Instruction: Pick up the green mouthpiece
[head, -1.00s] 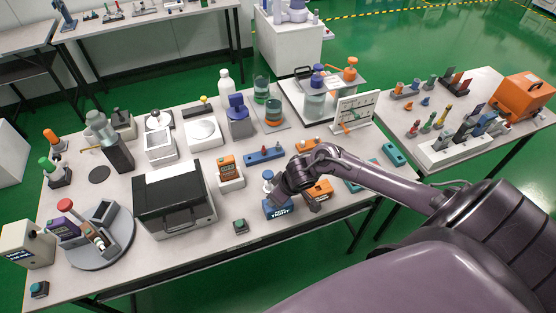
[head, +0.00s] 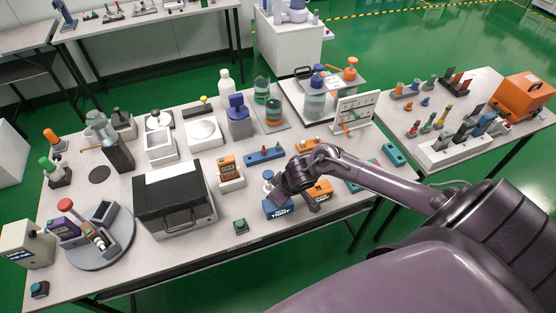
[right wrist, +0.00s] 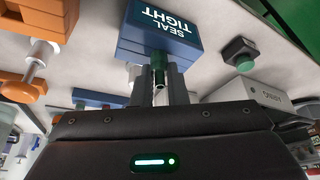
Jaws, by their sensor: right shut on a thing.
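In the right wrist view, the green mouthpiece (right wrist: 158,66) is a small dark green tube between the fingers of my right gripper (right wrist: 158,88). The fingers are shut on it. Its far end meets the side of a blue block marked SEAL TIGHT (right wrist: 160,34); I cannot tell whether it sits in the block. In the head view, the blue block (head: 276,211) stands near the table's front edge, with my right gripper (head: 288,196) right at it. The mouthpiece is hidden there by my gripper. My left gripper is not in view.
An orange device (head: 319,188) stands close to the right of my gripper. A green button box (head: 240,226) is to the left, and a black-lidded case (head: 174,192) lies beyond it. A round turntable (head: 87,257) with several devices is at the far left.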

